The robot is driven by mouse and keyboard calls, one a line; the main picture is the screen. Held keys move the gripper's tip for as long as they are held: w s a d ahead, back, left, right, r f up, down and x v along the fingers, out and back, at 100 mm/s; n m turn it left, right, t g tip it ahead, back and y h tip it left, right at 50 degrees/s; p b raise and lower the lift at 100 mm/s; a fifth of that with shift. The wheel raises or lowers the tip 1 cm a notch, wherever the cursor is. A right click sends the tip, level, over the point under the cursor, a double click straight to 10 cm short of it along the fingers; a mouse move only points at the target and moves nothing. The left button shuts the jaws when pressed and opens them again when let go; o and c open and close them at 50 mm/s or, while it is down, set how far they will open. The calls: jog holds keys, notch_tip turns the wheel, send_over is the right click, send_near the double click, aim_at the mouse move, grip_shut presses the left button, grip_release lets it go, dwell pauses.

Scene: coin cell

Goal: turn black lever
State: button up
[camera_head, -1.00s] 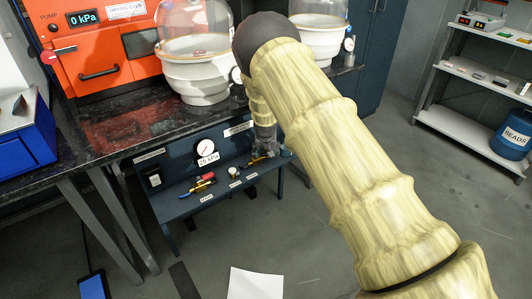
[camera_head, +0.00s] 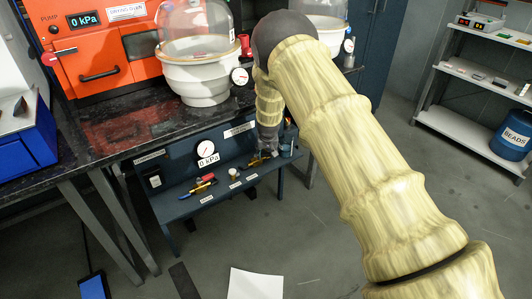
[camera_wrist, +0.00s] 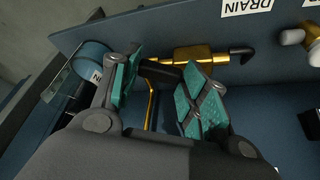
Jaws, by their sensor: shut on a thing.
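The black lever (camera_wrist: 160,72) is in the wrist view, between the teal pads of my gripper (camera_wrist: 157,88). It sits at the left end of a brass valve (camera_wrist: 205,57) below a DRAIN label. My gripper is closed around the lever. In the head view my gripper (camera_head: 267,148) is at the right part of the low blue panel, with the brass valve (camera_head: 256,161) beside it. The lever is hidden there by the gripper.
The blue panel (camera_head: 178,208) carries a gauge (camera_head: 206,149) labelled 0 kPa and a red-handled valve (camera_head: 204,181). Above are a dark bench (camera_head: 120,133), a glass dome vessel (camera_head: 193,75) and an orange pump cabinet (camera_head: 98,55). Floor in front is mostly clear.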

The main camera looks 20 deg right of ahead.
jog(key=n, duration=0.1)
jog(key=w+n+y, duration=0.1)
jog(key=n, duration=0.2)
jog(key=shift+w+d+y, duration=0.25)
jog(key=shift+w+y, duration=0.1)
jog(key=shift+y, duration=0.05)
jog(key=shift+w+n+y, duration=0.25)
jog(key=shift+n+y, duration=0.05)
jog(key=shift+n, duration=0.6)
jog(key=o, duration=1)
jog(key=shift+a, duration=0.1)
jog(key=v, duration=1.2)
jog(key=shift+w, duration=0.15)
